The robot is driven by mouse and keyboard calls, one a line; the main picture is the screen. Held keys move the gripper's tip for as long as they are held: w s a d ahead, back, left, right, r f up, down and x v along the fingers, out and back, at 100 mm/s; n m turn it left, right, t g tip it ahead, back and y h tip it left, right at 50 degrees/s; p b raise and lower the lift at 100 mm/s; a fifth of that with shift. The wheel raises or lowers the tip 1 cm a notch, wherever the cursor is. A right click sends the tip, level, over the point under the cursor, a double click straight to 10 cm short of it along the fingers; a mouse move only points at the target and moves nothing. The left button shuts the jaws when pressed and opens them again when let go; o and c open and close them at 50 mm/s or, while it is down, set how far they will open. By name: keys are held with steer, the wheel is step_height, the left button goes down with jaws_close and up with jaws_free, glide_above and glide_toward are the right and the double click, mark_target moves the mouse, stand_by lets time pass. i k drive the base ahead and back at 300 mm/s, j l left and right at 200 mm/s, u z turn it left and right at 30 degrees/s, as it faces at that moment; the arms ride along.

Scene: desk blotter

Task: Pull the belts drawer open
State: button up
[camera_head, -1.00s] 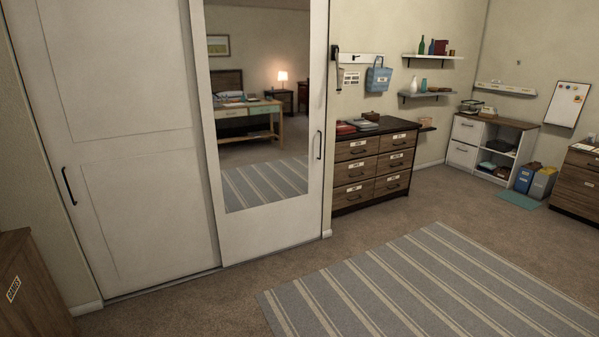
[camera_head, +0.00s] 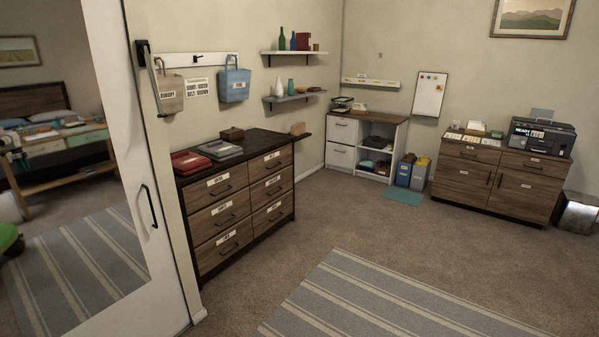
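A dark-topped wooden dresser (camera_head: 186,222) stands against the wall left of the middle, with two columns of labelled drawers and dark bar handles. All its drawers look closed. The labels are too small to read, so I cannot tell which one is the belts drawer. The left column has a top drawer (camera_head: 205,191), a middle drawer (camera_head: 206,226) and a bottom drawer (camera_head: 212,258). The right column also has a top drawer (camera_head: 256,174), a middle drawer (camera_head: 259,197) and a bottom drawer (camera_head: 260,222). My gripper is not in view.
A sliding mirror door (camera_head: 165,260) stands at the near left. A striped rug (camera_head: 390,300) lies on the carpet at the front. Open carpet (camera_head: 350,220) lies right of the dresser. Another wooden cabinet (camera_head: 465,177) and a white shelf unit (camera_head: 342,157) stand farther back.

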mark_target(260, 167)
steer(key=i+l+z, duration=0.15)
steer(key=i, duration=0.85)
steer(key=i+l+z, duration=0.1)
steer(key=i, duration=0.85)
steer(key=i+j+u, duration=0.2)
steer(key=i, duration=0.4)
steer(key=i+u, duration=0.2)
steer(key=i, duration=0.4)
steer(key=i+l+u, duration=0.2)
steer(key=i, duration=0.4)
steer(key=i+l+u, duration=0.15)
steer(key=i, duration=0.5)
steer(key=i+u, duration=0.25)
steer(key=i, duration=0.25)
steer(key=i+l+u, duration=0.3)
steer(key=i, duration=0.25)
steer(key=j, duration=0.1)
